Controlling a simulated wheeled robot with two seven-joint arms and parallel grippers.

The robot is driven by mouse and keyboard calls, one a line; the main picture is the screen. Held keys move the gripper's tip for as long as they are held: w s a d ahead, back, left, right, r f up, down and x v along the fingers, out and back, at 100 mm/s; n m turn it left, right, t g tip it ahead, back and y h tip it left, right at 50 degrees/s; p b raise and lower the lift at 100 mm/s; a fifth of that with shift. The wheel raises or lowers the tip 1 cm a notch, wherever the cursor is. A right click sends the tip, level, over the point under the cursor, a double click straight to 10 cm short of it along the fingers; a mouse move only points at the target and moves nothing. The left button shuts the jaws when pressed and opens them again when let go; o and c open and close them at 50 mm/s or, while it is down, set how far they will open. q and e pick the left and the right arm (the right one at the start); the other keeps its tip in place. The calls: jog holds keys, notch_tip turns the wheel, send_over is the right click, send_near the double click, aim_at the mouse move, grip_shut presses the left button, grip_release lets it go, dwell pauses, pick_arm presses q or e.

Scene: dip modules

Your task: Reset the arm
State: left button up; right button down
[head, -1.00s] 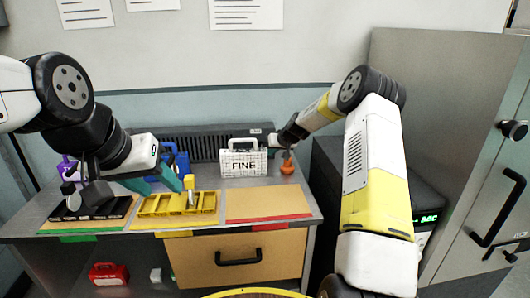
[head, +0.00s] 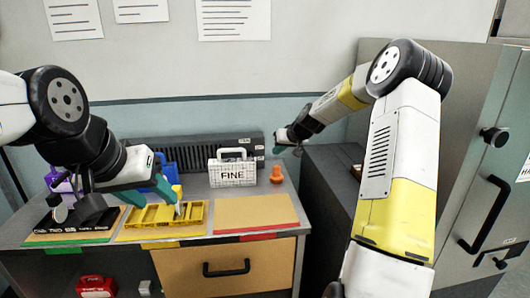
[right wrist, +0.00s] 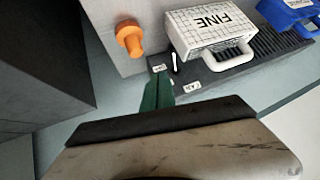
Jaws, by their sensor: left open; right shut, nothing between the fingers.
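My right gripper (head: 279,149) is above and beside an orange knob-shaped object (head: 277,175) at the back right of the bench. Its green fingers are shut and empty. In the right wrist view the shut fingers (right wrist: 158,93) are apart from the orange object (right wrist: 130,38), which stands upright. My left gripper (head: 160,198) is over the yellow tray (head: 138,223) at the front of the bench, with its green fingers open. A small upright yellow and grey piece (head: 178,205) is near its fingertips; I cannot tell whether they touch.
A white case marked FINE (head: 232,174) stands at the back. A dark tray (head: 70,222) is on the left, and a bare orange mat (head: 255,213) on the right. A grey cabinet (head: 465,130) bounds the right side. A red case (head: 96,286) is below.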

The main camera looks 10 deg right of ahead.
jog(key=s+a+r+n+g+h, duration=0.1)
jog(key=s+a+r, duration=0.1)
jog(key=s+r, duration=0.7)
jog(key=s+a+r, duration=0.3)
jog(key=s+r, duration=0.1)
jog(key=s, duration=0.8)
jog(key=s+d+m+g, duration=0.1)
jog(key=s, duration=2.2)
jog(key=shift+s+d+r+m+h, duration=0.15)
jog(key=shift+s+r+m+h, duration=0.15)
jog(key=shift+s+m, duration=0.1)
